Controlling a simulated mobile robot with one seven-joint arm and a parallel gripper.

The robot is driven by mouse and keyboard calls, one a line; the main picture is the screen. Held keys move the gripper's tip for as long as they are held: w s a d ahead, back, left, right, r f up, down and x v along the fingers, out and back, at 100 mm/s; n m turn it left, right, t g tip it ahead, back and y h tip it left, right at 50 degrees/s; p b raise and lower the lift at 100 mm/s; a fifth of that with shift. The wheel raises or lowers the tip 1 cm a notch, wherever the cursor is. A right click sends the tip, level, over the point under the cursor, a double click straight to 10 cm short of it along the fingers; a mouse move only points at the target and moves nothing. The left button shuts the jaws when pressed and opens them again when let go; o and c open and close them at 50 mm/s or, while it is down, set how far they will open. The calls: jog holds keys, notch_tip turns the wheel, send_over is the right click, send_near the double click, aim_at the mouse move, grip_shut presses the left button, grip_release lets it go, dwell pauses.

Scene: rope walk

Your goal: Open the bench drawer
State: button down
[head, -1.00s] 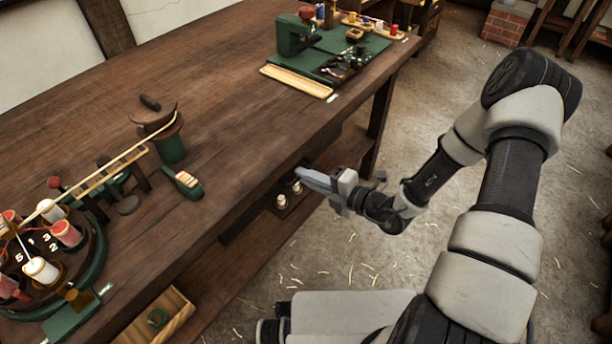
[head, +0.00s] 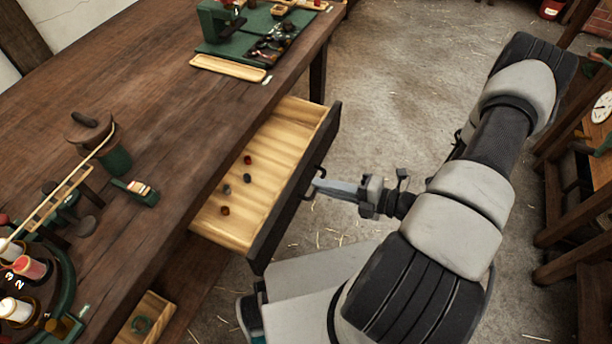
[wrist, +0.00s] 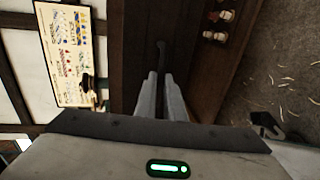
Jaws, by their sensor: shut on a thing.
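The bench drawer (head: 265,165) stands well out from the bench's front in the head view. Its pale wooden inside shows, with several small dark and red round pieces lying in it. Its dark front (head: 296,188) carries a black handle (head: 312,184). My gripper (head: 318,187) is shut on the handle, at the outer side of the drawer front. In the wrist view my two fingers (wrist: 160,98) point at the dark drawer front, close together at the handle (wrist: 161,52). The exact grip is small and partly hidden by the fingers.
The wooden bench (head: 150,120) bears a green tool board (head: 260,40), a pale tray (head: 228,68) and a bobbin wheel (head: 40,290). An open box (head: 150,318) sits low under the bench. Furniture (head: 585,190) stands at right. Straw-strewn floor (head: 400,90) is clear beyond my arm.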

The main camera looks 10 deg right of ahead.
jog(key=shift+f+v, duration=0.25)
jog(key=shift+v, duration=0.85)
jog(key=c, duration=1.8)
grip_release()
jog(key=shift+c, duration=0.2)
jog(key=p+v, duration=0.2)
jog(key=v, duration=1.5)
jog(key=shift+d, duration=0.25)
jog(key=shift+s, duration=0.1)
